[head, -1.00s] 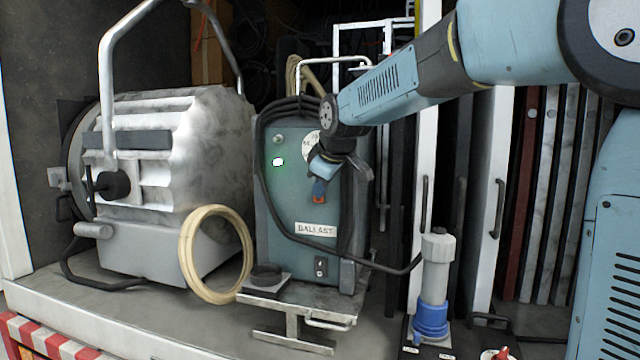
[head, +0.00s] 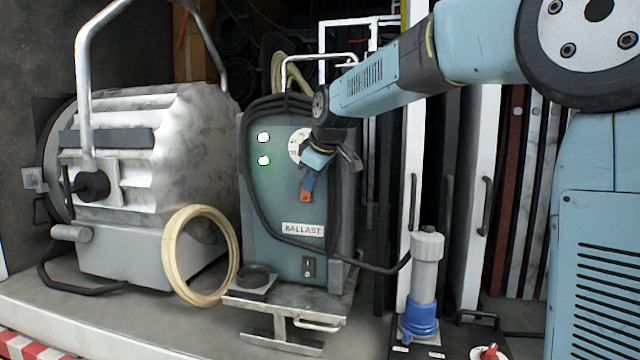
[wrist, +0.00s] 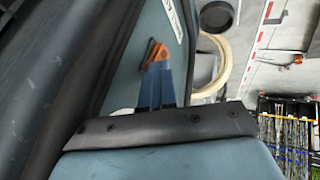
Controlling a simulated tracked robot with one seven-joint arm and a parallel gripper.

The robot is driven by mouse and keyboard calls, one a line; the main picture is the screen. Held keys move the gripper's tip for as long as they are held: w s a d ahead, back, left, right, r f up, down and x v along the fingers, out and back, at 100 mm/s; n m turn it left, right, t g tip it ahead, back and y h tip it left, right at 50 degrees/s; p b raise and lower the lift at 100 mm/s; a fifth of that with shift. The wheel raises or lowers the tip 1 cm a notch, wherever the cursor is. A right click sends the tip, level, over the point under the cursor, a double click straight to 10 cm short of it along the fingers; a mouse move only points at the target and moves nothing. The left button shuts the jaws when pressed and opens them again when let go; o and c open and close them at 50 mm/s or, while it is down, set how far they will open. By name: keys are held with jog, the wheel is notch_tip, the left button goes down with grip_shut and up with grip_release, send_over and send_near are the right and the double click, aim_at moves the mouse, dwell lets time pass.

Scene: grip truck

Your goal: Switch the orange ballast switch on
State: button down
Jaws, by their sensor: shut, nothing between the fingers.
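The orange ballast switch (head: 306,190) is on the front of the teal ballast box (head: 270,215), above the BALLAST label (head: 303,229). My gripper (head: 309,177) is shut and empty, pointing down at the panel with its tips at the switch. In the wrist view the shut blue fingers (wrist: 157,80) meet the orange switch (wrist: 156,52) and hide part of it. I cannot tell whether they press on it.
A large silver lamp head (head: 150,190) stands left of the box. A coiled cream cable (head: 177,265) leans in front. A black cable loops across the panel. A grey and blue connector (head: 424,285) stands at the right. Tall panels fill the space behind it.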

jog(key=shift+s+r, duration=0.1)
jog(key=shift+r, duration=0.65)
dwell(0.3)
jog(key=s+a+v, duration=0.1)
jog(key=v, duration=1.1)
jog(key=shift+f, duration=0.2)
